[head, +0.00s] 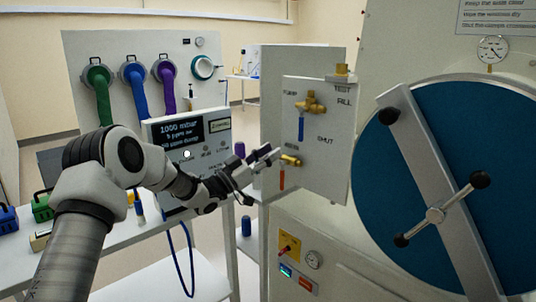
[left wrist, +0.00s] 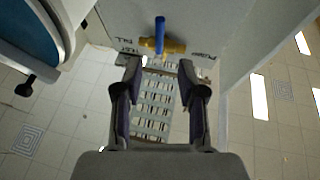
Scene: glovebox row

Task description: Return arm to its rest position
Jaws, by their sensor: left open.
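My left arm (head: 120,160) reaches in from the left of the head view. Its gripper (head: 261,174) is open in front of the valve panel, beside the lower brass valve (head: 290,160) with its orange handle (head: 282,179). I cannot tell from the head view whether a finger touches that valve. In the left wrist view the fingers (left wrist: 159,72) stand apart with nothing between them. The upper valve's blue handle (left wrist: 160,35) is beyond the fingertips there; it also hangs down in the head view (head: 301,129). My right gripper is not in view.
The pale valve panel (head: 325,165) stands close to the gripper. A large blue round door (head: 400,200) with a crossbar fills the right. A display box (head: 188,140) sits behind my forearm on a white bench (head: 110,240). Coloured hoses (head: 135,90) hang behind.

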